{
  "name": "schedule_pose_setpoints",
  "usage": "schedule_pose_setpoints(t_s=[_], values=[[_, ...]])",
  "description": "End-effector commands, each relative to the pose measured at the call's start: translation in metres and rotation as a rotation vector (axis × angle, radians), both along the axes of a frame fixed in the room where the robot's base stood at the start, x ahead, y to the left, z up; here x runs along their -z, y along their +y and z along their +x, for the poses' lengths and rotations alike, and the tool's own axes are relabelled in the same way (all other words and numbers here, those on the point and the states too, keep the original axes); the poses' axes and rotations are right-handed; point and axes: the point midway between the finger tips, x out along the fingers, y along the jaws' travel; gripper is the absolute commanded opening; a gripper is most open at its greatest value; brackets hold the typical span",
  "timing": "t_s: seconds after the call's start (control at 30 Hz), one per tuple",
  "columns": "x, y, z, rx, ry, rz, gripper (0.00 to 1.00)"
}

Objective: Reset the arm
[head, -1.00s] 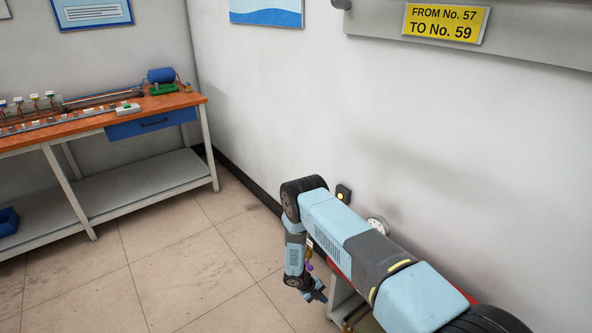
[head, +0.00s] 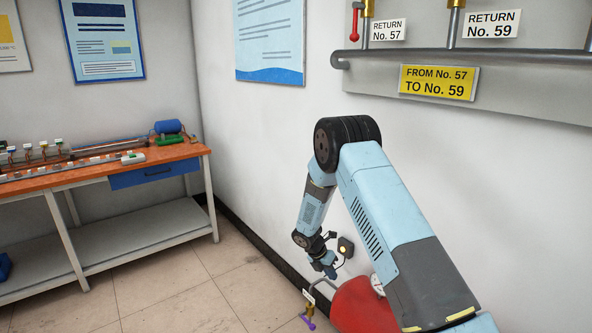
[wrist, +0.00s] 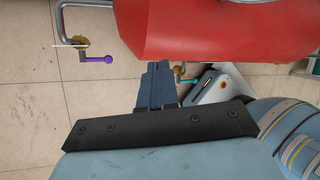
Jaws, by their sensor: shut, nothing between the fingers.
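My arm is bent, with its elbow high in front of the white wall in the head view. The forearm hangs down from the elbow, and my gripper (head: 329,270) is at its lower end, beside a red tank (head: 360,304). In the wrist view my gripper (wrist: 158,68) shows as two blue fingers lying together, empty. The red tank (wrist: 215,28) fills the top of that view, close to the fingertips. I cannot tell whether they touch it.
A purple-handled valve (head: 308,321) is low beside the tank. A teal-handled valve (wrist: 188,80) shows in the wrist view. A small black box with a yellow light (head: 344,247) is behind my gripper. A workbench (head: 160,160) stands left; floor between is clear.

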Motion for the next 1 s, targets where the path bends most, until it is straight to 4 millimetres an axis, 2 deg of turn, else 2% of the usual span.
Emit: schedule_pose_setpoints(t_s=[0.03, 0.1, 0.47, 0.7, 1.0], values=[[-0.022, -0.004, 0.001, 0.047, -0.032, 0.011, 0.0], [-0.048, -0.008, 0.0, 0.12, -0.072, 0.027, 0.0], [-0.176, -0.034, -0.022, 0.484, -0.266, 0.116, 0.0], [-0.252, -0.052, -0.052, 0.727, -0.385, 0.184, 0.0], [-0.333, -0.073, -0.102, 1.031, -0.517, 0.277, 0.0]])
